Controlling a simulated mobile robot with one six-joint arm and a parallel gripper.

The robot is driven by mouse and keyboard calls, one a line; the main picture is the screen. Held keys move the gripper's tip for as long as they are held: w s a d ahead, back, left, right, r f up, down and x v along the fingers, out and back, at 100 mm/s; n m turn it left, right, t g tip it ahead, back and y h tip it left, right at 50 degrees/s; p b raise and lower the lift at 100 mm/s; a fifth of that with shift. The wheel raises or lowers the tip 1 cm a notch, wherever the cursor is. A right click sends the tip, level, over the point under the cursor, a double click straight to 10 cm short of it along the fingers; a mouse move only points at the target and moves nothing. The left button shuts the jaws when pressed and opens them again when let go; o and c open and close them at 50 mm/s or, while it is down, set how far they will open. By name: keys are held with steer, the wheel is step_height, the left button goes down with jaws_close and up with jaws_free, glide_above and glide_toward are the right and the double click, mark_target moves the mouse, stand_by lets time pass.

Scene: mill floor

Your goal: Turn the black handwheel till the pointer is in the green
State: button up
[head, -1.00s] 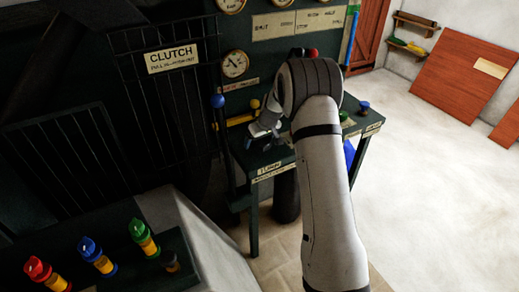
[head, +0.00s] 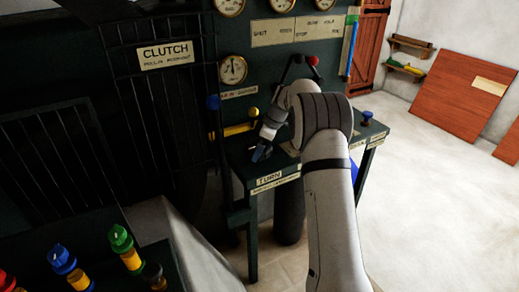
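My gripper (head: 262,153) is low over the dark green bench, close above its top near the left end, by the label TURN (head: 270,178). Its dark fingertips are small, and I cannot tell whether they are open or shut. I cannot make out the black handwheel; my arm covers much of the bench top beside the gripper. A round white gauge (head: 232,69) is on the panel above, with a dark pointer that looks near upright. Any green zone on it is too small to see. More gauges sit along the top edge, one of them at the top left (head: 229,5).
A lever with a blue knob (head: 213,103) and a yellow knob (head: 252,112) stand near my gripper. A red knob (head: 314,61) is behind my arm. The CLUTCH guard (head: 165,55) is left. Pale floor is clear at right.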

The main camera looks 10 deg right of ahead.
steer(key=shift+d+n, duration=0.1)
steer(key=shift+n, duration=0.4)
steer(key=o, duration=0.7)
steer(key=v, duration=0.7)
steer(key=shift+w, duration=0.15)
steer(key=shift+d+r, duration=0.2)
steer(key=shift+r, duration=0.15)
